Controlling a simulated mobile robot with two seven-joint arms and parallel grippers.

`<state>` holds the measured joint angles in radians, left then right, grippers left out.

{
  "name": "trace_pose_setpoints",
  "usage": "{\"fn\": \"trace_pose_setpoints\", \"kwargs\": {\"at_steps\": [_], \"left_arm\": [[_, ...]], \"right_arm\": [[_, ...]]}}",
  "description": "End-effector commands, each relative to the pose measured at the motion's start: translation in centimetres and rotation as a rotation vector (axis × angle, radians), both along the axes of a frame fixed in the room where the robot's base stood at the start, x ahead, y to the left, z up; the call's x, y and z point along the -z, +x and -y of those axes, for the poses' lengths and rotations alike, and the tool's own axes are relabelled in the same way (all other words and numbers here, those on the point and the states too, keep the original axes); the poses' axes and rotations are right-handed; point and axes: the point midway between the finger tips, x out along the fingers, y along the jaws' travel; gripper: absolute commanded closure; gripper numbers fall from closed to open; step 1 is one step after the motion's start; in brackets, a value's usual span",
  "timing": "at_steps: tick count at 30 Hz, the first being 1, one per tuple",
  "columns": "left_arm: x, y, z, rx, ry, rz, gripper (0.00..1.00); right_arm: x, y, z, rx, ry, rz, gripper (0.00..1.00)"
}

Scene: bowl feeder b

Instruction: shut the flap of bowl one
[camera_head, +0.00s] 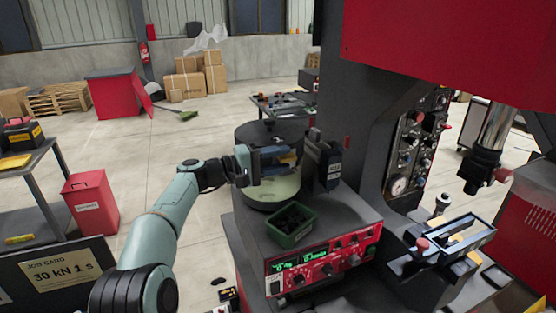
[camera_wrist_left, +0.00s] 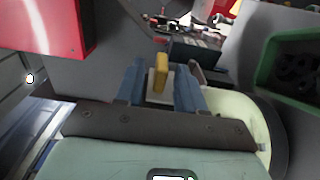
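Bowl one seems to be the dark round bowl (camera_head: 256,133) on a pale green base (camera_head: 272,192), on top of the feeder unit in the head view. My left gripper (camera_head: 289,160) is level in front of the bowl, its blue fingers pointing right and apart. A yellow tab (camera_wrist_left: 161,62) on a pale plate, perhaps the flap's handle, stands between the fingertips (camera_wrist_left: 161,82) in the left wrist view. I cannot tell whether the fingers touch it. The flap itself is mostly hidden by the gripper, so its angle is unclear. My right gripper is not in view.
A green bin (camera_head: 291,226) of dark parts stands just in front of the bowl, above the red control panel (camera_head: 325,262). A dark block (camera_head: 329,166) stands close right of the fingers. The grey machine column (camera_head: 350,110) rises behind it. Open floor lies to the left.

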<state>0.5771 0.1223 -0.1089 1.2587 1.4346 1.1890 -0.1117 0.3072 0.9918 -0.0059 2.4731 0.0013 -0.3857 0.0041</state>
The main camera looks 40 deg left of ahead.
Motion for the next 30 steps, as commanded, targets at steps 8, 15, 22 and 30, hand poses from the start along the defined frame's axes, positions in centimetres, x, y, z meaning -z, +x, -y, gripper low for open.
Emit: {"fn": "trace_pose_setpoints", "kwargs": {"at_steps": [8,15,22,30], "left_arm": [[0.3,-2.1,-1.1,-0.003,0.003,-0.002,0.62],[0.4,-6.9,-3.6,-0.005,0.003,-0.003,0.62],[0.2,-10.5,-5.5,-0.003,0.001,-0.002,0.62],[0.0,-11.9,-6.2,0.0,0.0,0.0,0.62]], "right_arm": [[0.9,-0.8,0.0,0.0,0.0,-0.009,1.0],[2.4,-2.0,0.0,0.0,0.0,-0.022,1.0],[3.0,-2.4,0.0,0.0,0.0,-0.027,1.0],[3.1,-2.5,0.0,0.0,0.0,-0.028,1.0]]}}
